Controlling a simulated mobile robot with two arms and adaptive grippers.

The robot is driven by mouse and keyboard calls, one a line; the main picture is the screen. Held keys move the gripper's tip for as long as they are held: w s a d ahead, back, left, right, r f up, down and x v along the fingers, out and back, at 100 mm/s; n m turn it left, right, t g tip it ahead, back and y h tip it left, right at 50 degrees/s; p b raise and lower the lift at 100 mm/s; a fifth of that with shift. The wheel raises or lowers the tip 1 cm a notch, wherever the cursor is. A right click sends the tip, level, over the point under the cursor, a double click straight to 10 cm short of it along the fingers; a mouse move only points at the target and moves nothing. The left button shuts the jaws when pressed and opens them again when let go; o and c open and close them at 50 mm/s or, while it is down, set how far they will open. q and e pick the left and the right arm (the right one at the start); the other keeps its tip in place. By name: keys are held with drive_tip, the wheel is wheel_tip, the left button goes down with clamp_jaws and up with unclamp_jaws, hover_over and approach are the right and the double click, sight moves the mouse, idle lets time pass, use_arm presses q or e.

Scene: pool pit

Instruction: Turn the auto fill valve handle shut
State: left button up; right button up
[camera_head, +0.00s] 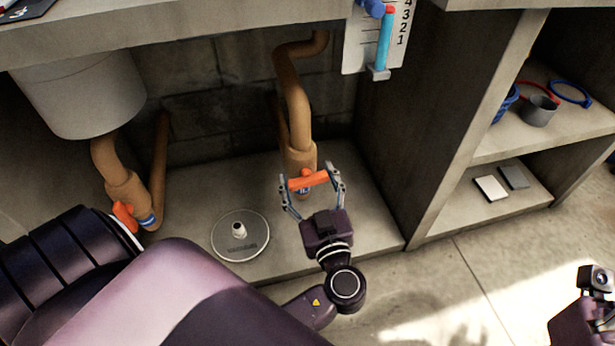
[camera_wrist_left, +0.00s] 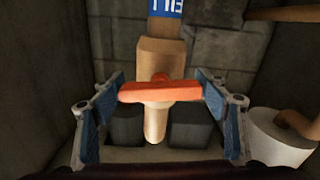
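The auto fill valve handle is an orange-red bar (camera_head: 308,181) on the tan pipe (camera_head: 299,155) at the middle of the recess. It also shows in the left wrist view (camera_wrist_left: 160,91), lying crosswise in front of a tan valve body (camera_wrist_left: 161,57) with a blue label (camera_wrist_left: 166,8) reading part of "FILL". My left gripper (camera_head: 311,178) is spread wide, with one finger beyond each end of the bar. The wrist view shows the fingertips (camera_wrist_left: 161,85) very close to the bar's ends; I cannot tell whether they touch. My right gripper's fingers are outside the view.
A second orange handle (camera_head: 125,216) sits on a pipe at the left, partly behind my left arm. A round grey lid (camera_head: 240,236) lies on the recess floor. A white bucket-shaped body (camera_head: 80,95) hangs at upper left. Concrete panels and shelves (camera_head: 480,205) bound the right side.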

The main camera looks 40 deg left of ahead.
use_arm(q)
drive_tip(key=c, duration=0.6)
drive_tip(key=shift+m, duration=0.8)
drive_tip(key=shift+c, duration=0.2)
drive_tip(key=o, duration=1.2)
drive_tip(key=v, duration=1.2)
